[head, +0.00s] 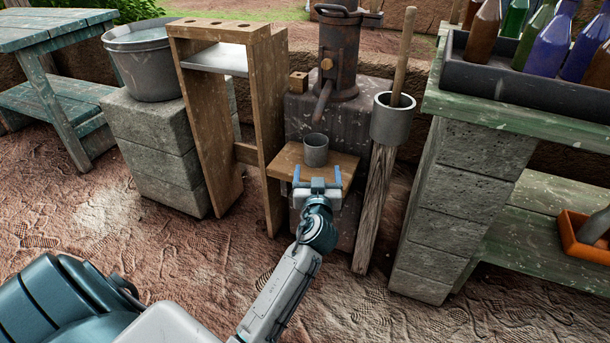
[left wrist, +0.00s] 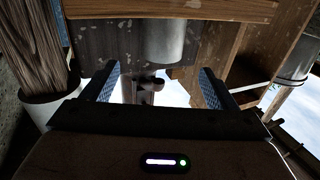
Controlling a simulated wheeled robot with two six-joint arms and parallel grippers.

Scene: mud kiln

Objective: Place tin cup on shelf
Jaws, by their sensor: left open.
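A small grey tin cup (head: 316,150) stands upright on a wooden ledge (head: 284,161) in front of the dark metal kiln-like body. My left gripper (head: 317,176) is just in front of the cup at the ledge's near edge, its two fingers spread and pointing towards the cup. In the left wrist view, which looks upside down, the cup (left wrist: 166,42) shows beyond the open fingers (left wrist: 160,88), with nothing between them. A wooden stand (head: 270,95) left of the ledge has a pale metal-topped shelf (head: 218,60) near its top. My right gripper is not in view.
A pole with a grey cylinder (head: 392,120) stands close right of the ledge. A grey bucket (head: 143,60) sits on blocks at the left. A green bench (head: 515,112) with a bottle tray is at the right. The dirt floor in front is clear.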

